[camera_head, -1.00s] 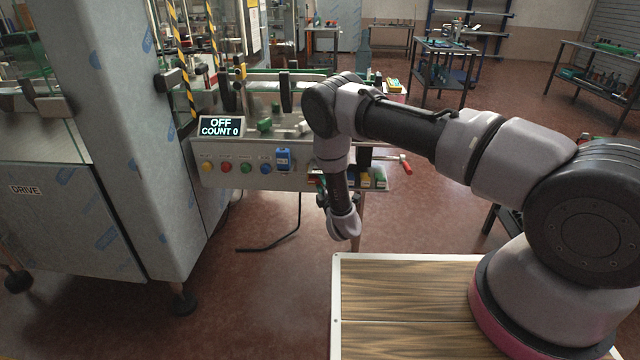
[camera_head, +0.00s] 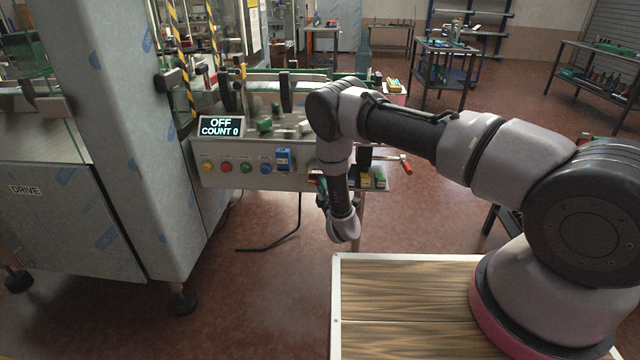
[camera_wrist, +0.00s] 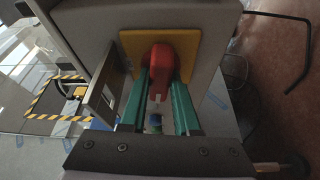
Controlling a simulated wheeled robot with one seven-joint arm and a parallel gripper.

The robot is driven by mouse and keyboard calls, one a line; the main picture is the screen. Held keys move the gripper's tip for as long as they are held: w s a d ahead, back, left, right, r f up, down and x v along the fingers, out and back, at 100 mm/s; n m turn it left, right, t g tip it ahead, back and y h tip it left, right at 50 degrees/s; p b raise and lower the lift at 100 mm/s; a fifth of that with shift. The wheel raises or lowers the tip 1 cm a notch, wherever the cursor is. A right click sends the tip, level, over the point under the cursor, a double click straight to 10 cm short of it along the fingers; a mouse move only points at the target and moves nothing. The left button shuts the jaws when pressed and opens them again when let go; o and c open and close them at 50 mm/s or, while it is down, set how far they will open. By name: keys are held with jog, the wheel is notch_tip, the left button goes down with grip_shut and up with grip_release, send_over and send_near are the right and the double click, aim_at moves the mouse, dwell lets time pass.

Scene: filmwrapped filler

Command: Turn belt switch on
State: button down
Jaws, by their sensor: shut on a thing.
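The belt switch is a red handle (camera_wrist: 160,62) on a yellow plate (camera_wrist: 190,46) in the wrist view. My gripper (camera_wrist: 159,88) has its two green fingers on either side of the handle, closed on it. The handle's lower part is hidden between the fingers. In the head view my arm hides the switch and the gripper tips. The display (camera_head: 220,127) on the machine's panel reads OFF and COUNT 0.
The grey front panel (camera_head: 225,178) carries yellow, red, green and blue buttons and a blue box (camera_head: 283,159). A red-handled tool (camera_head: 405,165) sticks out at the panel's right end. A large grey cabinet (camera_head: 110,110) stands at left. Open floor lies in front.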

jog(key=m+t+h, duration=0.1)
jog(key=m, duration=0.4)
jog(key=m+t+h, duration=0.1)
jog(key=m+t, duration=0.1)
jog(key=m, duration=0.3)
jog(key=m+t+h, duration=0.1)
jog(key=m+h, duration=0.1)
jog(key=m, duration=0.3)
jog(key=shift+a+f+t, duration=0.15)
jog(key=shift+f+t, duration=0.15)
jog(key=shift+f, duration=0.05)
jog(key=shift+s+a+m+h, duration=0.1)
jog(key=shift+m+h, duration=0.7)
jog(key=shift+m, duration=0.65)
jog(key=shift+a+m+h, duration=0.1)
jog(key=shift+m+h, duration=0.7)
jog(key=shift+m, duration=0.95)
jog(key=c, duration=0.6)
grip_release()
jog(key=shift+c, duration=0.2)
